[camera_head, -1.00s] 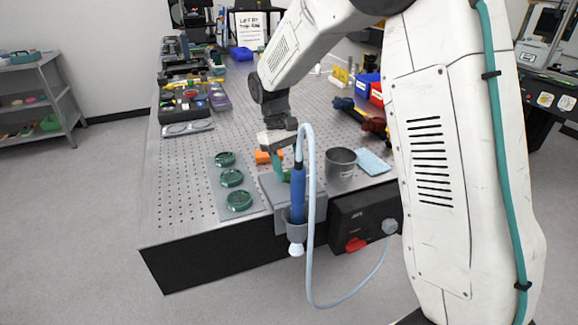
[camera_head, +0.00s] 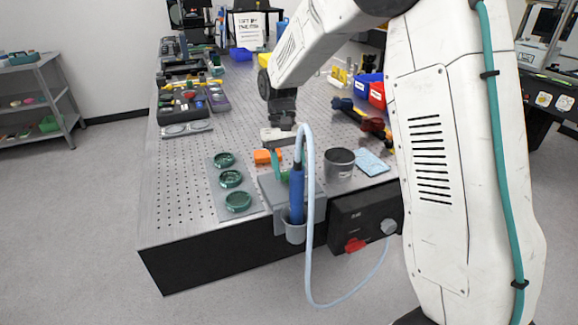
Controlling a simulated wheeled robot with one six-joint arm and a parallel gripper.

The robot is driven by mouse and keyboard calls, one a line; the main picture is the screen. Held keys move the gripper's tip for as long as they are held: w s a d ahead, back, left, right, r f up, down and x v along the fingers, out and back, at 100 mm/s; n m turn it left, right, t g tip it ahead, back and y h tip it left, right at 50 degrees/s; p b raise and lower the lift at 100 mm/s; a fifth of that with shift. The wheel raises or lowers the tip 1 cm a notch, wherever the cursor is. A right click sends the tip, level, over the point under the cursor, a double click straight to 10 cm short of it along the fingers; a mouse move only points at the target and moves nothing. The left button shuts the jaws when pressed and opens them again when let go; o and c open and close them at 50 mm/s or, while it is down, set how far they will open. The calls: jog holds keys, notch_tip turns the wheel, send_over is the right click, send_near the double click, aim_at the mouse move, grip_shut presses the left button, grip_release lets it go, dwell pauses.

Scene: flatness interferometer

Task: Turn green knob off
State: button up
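My gripper (camera_head: 287,170) points down over the near edge of the perforated table. Its two teal fingers appear apart, with the right one partly hidden behind a blue-handled tool. A small green part (camera_head: 285,177), which may be the green knob, shows low between the fingers above a grey block (camera_head: 268,186). I cannot tell whether the fingers touch it. A black control box (camera_head: 376,218) on the table's front has a red knob (camera_head: 355,245) and a grey knob (camera_head: 388,227). No clearly green knob shows on that box.
The blue-handled tool (camera_head: 297,197) stands in a grey holder (camera_head: 296,233), its pale hose looping in front. Several green-rimmed discs (camera_head: 238,201) lie left. An orange part (camera_head: 262,157), a grey cup (camera_head: 339,164) and a light-blue cloth (camera_head: 371,162) are close by.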

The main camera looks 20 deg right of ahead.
jog(key=o, duration=1)
jog(key=shift+r, duration=0.1)
jog(key=v, duration=0.7)
jog(key=shift+w+r, duration=0.2)
jog(key=shift+r, duration=0.1)
jog(key=s+d+r+t, duration=0.15)
jog(key=s+r, duration=0.25)
jog(key=s, duration=0.5)
jog(key=s+r+t, duration=0.2)
jog(key=s+r, duration=0.3)
jog(key=s, duration=0.4)
jog(key=s+f, duration=0.1)
jog(key=s, duration=0.4)
jog(key=s+d+f+t, duration=0.1)
jog(key=s, duration=0.4)
jog(key=s+f+t, duration=0.1)
jog(key=s+f, duration=0.1)
jog(key=s, duration=0.3)
jog(key=shift+s+d, duration=0.2)
